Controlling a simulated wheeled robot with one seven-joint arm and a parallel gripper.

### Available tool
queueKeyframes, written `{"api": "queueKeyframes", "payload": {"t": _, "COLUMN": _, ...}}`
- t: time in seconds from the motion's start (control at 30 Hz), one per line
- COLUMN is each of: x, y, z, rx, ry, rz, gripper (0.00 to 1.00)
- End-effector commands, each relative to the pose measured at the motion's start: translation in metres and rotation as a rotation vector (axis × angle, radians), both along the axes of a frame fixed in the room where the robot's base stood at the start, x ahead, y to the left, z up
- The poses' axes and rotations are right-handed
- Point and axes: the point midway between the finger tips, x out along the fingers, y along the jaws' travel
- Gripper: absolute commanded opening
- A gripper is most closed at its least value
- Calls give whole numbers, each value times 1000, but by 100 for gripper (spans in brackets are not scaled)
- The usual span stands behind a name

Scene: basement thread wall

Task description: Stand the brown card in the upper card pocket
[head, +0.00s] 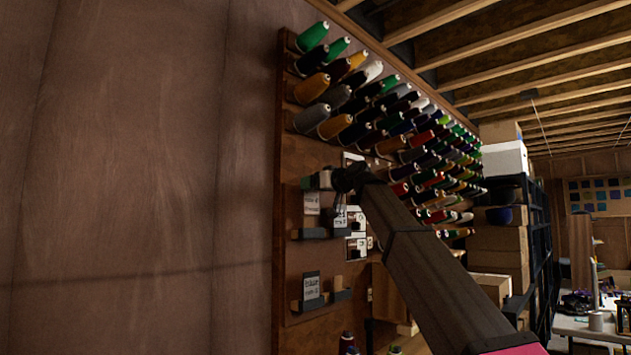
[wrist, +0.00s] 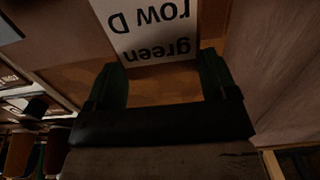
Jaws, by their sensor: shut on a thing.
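My gripper (wrist: 161,66) shows two dark green fingers in the wrist view, standing apart with a brown surface between them. I take that surface to be the brown card (wrist: 165,88), held between the fingers; its edges are hard to tell from the board behind. In the head view my gripper (head: 318,181) is at the left part of the spool board, just above the upper card pocket (head: 316,233), a small black ledge. A white card reading "green row D" (wrist: 155,28) is just beyond the fingers, upside down in the wrist view.
The lower card pocket (head: 322,300) holds a lettered card (head: 311,286) and a brown piece (head: 338,283). White labels (head: 356,220) are to the right of the upper pocket. Thread spools (head: 400,130) jut out above. The wall at left (head: 150,180) is bare.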

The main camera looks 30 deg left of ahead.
Motion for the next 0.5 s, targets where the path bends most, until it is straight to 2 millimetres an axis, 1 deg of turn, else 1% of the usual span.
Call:
{"api": "queueKeyframes", "payload": {"t": 0.1, "x": -1, "y": -1, "z": -12, "rx": -1, "ry": 0, "rz": 0, "gripper": 67}}
{"api": "queueKeyframes", "payload": {"t": 0.5, "x": -1, "y": 0, "z": -45, "rx": 0, "ry": 0, "rz": 0, "gripper": 67}}
